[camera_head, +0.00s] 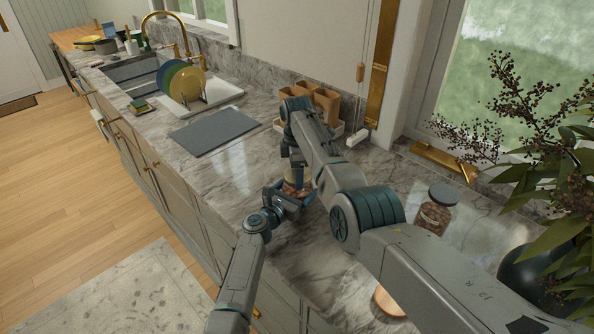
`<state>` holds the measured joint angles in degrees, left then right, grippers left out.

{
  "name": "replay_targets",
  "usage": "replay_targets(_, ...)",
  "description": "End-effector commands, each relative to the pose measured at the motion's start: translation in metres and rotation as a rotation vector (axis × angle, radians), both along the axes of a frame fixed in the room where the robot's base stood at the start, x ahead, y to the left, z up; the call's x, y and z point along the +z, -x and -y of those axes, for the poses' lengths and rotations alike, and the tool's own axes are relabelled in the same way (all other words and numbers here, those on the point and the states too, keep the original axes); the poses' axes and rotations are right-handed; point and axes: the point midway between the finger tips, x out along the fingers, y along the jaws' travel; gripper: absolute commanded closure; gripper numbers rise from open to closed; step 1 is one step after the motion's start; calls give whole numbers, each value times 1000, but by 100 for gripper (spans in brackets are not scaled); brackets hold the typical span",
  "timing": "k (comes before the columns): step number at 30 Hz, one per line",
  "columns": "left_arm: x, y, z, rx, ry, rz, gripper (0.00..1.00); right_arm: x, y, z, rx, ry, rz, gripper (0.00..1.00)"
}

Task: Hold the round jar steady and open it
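A small jar with reddish-brown contents (291,188) stands on the marble counter near the middle, mostly hidden by my grippers. My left gripper (292,196) is low at the jar's near side, with its fingers around the body. I cannot tell whether they press on it. My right arm reaches over from the right and bends down. Its gripper (296,168) is directly above the jar, at the lid, and its fingers are too small and covered to read.
A grey mat (213,132), a dish rack with coloured plates (184,84) and a sink (135,72) lie to the left. Brown containers (326,102) stand behind my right arm. A leafy plant (545,170) fills the right side. A copper object (388,303) is partly hidden by my arm.

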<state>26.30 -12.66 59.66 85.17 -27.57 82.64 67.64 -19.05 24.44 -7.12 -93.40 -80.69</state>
Motion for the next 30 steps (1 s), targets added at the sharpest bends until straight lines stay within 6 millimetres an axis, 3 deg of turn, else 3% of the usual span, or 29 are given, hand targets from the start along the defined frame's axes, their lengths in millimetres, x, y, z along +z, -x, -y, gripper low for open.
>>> replay_targets(5,1,1,0,-3,1,3,78,3,-5,6,121,6,17,52)
replay_targets(14,1,1,0,-3,0,2,78,4,-5,6,132,6,18,52)
replay_targets(15,1,1,0,-3,1,2,78,4,-6,6,132,6,18,19)
replay_targets(18,1,1,0,-2,0,2,78,3,-5,5,133,4,15,3)
replay_targets(26,1,0,0,-1,1,2,78,3,-2,2,135,2,9,3)
replay_targets(30,1,0,0,-1,1,2,78,16,-3,1,135,1,10,3)
